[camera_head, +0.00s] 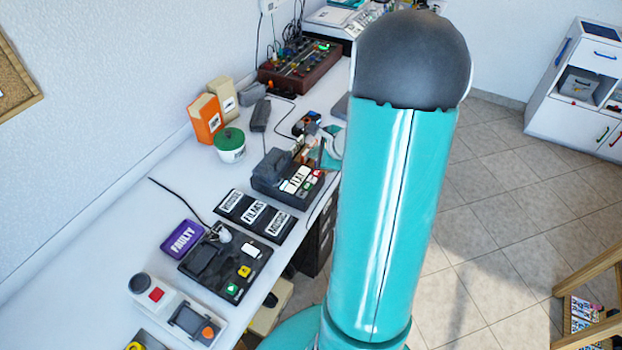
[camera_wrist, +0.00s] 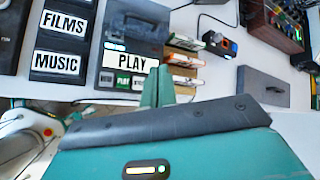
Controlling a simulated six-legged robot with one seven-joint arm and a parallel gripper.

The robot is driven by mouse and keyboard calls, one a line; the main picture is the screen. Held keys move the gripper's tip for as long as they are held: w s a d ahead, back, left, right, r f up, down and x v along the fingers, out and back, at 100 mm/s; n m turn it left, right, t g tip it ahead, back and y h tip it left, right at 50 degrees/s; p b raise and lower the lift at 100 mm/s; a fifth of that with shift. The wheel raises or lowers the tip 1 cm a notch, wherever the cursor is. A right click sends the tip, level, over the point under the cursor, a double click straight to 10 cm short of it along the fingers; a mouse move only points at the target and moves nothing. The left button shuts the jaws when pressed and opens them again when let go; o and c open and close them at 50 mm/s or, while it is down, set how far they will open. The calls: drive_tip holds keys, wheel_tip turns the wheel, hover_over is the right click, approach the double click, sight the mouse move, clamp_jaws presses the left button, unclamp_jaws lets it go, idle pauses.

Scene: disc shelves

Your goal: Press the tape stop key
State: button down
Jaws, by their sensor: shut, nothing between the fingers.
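The dark tape player (camera_head: 268,186) sits on the white bench in the head view, with white labels and small keys along its near side. The wrist view shows it from above (camera_wrist: 135,18), with a white PLAY label (camera_wrist: 123,58) and a row of small keys below. One key is green (camera_wrist: 122,82); other lettering is too small to read surely, so I cannot pick out the stop key. My gripper (camera_wrist: 158,72) is shut and empty. Its teal fingers are at the right end of the key row and hide part of it. I cannot tell whether they touch.
A dark FILMS and MUSIC label panel (camera_wrist: 60,46) lies left of the player. Cassette cases (camera_wrist: 184,62) stand close on its right, with a grey box (camera_wrist: 262,86) beyond. A purple FAULTY box (camera_head: 182,240) and a green-lidded tub (camera_head: 230,145) are also on the bench.

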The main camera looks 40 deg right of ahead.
sight(315, 181)
drive_tip(key=shift+f, duration=3.75)
drive_tip(key=shift+a+f, duration=0.1)
drive_tip(key=shift+f, duration=0.3)
drive_tip(key=shift+f, duration=0.4)
drive_tip(key=shift+r, duration=0.85)
drive_tip(key=shift+r, duration=0.1)
drive_tip(key=shift+r, duration=2.4)
